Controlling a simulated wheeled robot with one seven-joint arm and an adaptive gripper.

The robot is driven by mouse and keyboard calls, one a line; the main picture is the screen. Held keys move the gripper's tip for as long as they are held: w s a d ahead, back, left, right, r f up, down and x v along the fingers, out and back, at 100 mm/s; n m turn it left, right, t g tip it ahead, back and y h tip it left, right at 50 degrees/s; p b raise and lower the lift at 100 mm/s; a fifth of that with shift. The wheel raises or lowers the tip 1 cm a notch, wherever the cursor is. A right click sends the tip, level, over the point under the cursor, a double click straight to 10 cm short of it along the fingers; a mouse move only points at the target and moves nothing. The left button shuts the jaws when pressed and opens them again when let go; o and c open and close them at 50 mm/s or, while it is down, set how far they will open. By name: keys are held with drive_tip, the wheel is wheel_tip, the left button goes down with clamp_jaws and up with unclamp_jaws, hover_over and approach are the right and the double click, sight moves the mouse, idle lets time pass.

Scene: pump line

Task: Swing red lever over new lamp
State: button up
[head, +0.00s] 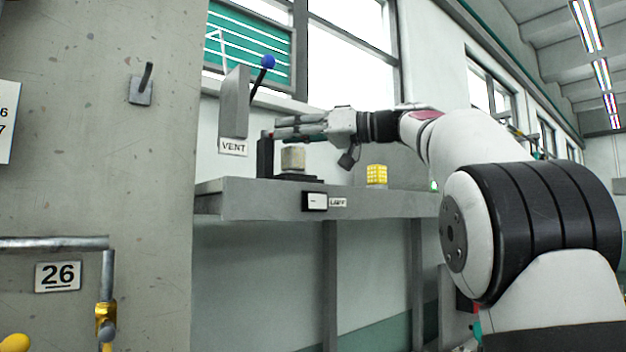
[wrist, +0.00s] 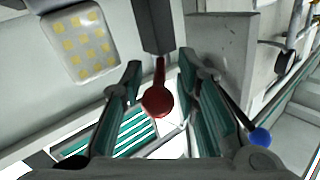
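The red lever shows in the wrist view as a red ball knob (wrist: 157,102) on a short red stem below a dark post. My gripper (wrist: 158,80) is open, one finger on each side of the knob; I cannot tell if either touches it. In the head view my gripper (head: 282,130) is at the black post (head: 265,157) above the shelf and largely hides the lever. A pale cylinder (head: 293,157) stands on a black base under my fingers. A yellow gridded block (head: 376,174) sits farther right. A pale panel with yellow squares (wrist: 85,42) is upper left in the wrist view. Which one is the new lamp is unclear.
A blue-knobbed lever (head: 267,62) rises beside a grey block above the VENT sign (head: 233,147); its knob (wrist: 259,137) is close right of my fingers in the wrist view. The grey shelf (head: 260,202) lies below. A concrete pillar (head: 95,180) stands at left.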

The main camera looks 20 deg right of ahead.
sight(267, 134)
drive_tip(key=t+h+b, duration=0.1)
drive_tip(key=a+m+b, duration=0.1)
drive_tip(key=shift+s+f+m+t+h+b, duration=0.15)
drive_tip(key=shift+s+m+t+h+b, duration=0.15)
drive_tip(key=shift+t+h, duration=0.1)
drive_tip(key=shift+s+a+m+t+h+b, duration=0.2)
drive_tip(key=shift+m+t+h+b, duration=0.2)
drive_tip(key=shift+m+h, duration=0.2)
drive_tip(key=shift+s+a+m+t+h+b, duration=0.2)
drive_tip(key=shift+m+t+h+b, duration=0.05)
drive_tip(key=shift+m+t+h, duration=0.3)
drive_tip(key=h, duration=0.1)
drive_tip(key=m+t+p, duration=0.1)
drive_tip(key=h, duration=0.1)
drive_tip(key=shift+s+a+r+m+h+p, duration=0.25)
drive_tip(key=shift+a+r+m+h+p, duration=0.05)
drive_tip(key=shift+m+h+p, duration=0.05)
drive_tip(key=s+d+m+t+h, duration=0.1)
drive_tip(key=s+d+h, duration=0.15)
drive_tip(key=s, duration=1.05)
drive_tip(key=s+a+f+g+p, duration=0.2)
drive_tip(key=s+f+g+p, duration=0.1)
drive_tip(key=s+f, duration=0.3)
drive_tip(key=s+a+f+m+g+h+p, duration=0.1)
drive_tip(key=s+a+f+g+p, duration=0.1)
drive_tip(key=s+f+p, duration=0.4)
wheel_tip(267, 134, down, 5)
drive_tip(key=shift+s+f+g, duration=0.15)
drive_tip(key=shift+g, duration=0.6)
